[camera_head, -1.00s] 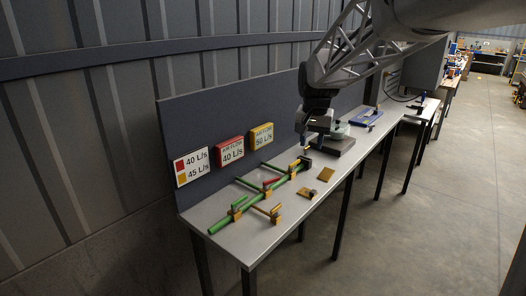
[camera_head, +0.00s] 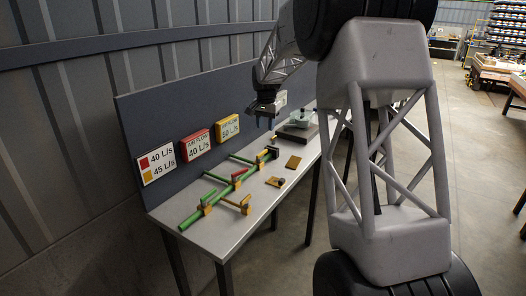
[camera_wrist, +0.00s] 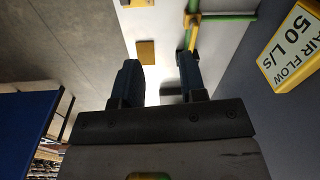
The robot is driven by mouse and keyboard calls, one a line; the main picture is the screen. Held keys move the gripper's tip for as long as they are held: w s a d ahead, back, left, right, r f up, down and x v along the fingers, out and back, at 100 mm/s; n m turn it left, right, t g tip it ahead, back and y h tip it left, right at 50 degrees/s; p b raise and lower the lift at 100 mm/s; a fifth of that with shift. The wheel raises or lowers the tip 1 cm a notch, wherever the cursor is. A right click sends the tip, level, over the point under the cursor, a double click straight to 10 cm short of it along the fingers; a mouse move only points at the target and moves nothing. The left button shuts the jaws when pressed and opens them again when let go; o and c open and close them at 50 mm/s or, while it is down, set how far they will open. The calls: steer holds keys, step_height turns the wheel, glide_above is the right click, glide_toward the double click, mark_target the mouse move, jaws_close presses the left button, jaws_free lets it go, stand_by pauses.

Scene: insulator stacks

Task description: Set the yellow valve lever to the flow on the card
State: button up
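A white card (camera_head: 157,163) on the back panel shows a red square with 40 L/s and a yellow square with 45 L/s. A yellow air-flow display (camera_head: 227,128) reads 50 L/s; it also shows in the wrist view (camera_wrist: 293,48). A red display (camera_head: 196,146) reads 40 L/s. The yellow lever (camera_head: 262,154) is at the far end of the green pipe (camera_head: 192,220). In the wrist view the yellow lever (camera_wrist: 191,36) appears just beyond the right finger. My gripper (camera_wrist: 160,75) is open and empty, raised above the bench in the head view (camera_head: 266,122).
A red lever (camera_head: 239,173) and a green lever (camera_head: 210,195) sit nearer along the pipe. A yellow-orange plate (camera_head: 293,162) and a small fitting (camera_head: 275,182) lie on the bench (camera_head: 215,240). A dark-based device (camera_head: 299,131) stands behind.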

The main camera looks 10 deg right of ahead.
steer(key=m, duration=0.2)
glide_toward(262, 155)
steer(key=shift+w+d+f+g, duration=0.15)
steer(key=shift+w+d, duration=0.1)
steer(key=shift+w, duration=0.3)
steer(key=shift+w+d+f+g, duration=0.1)
steer(key=shift+w+d+g, duration=0.1)
steer(key=shift+w, duration=0.35)
steer(key=shift+f, duration=3.85)
jaws_close()
